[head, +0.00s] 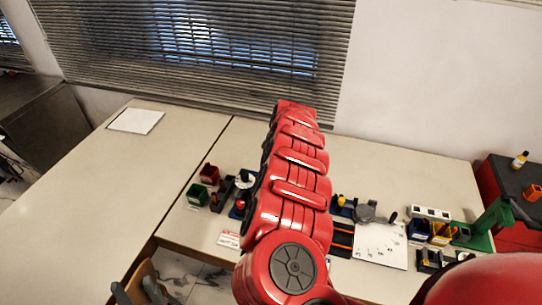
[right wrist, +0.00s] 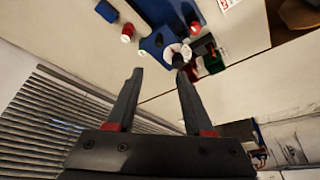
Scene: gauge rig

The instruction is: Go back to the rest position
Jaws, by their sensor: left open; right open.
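My right arm (head: 295,190) rises from the lower right of the head view and stretches over the middle of the table, hiding part of it. Its gripper is hidden there. In the right wrist view the right gripper (right wrist: 160,72) is open, with nothing between its fingers. A blue fixture with a white disc (right wrist: 172,50) lies beyond its fingertips. My left gripper (head: 131,281) shows at the lower left edge of the head view, with two dark fingers apart, off the table's front edge. I see nothing held in it.
The table (head: 445,185) carries green (head: 197,195) and red (head: 209,174) bins, a white dial plate (head: 380,245) and a green stand (head: 490,222). A dark-topped red cabinet (head: 505,180) is at the right. The left tabletop (head: 100,190) is mostly clear, with one white sheet (head: 136,121).

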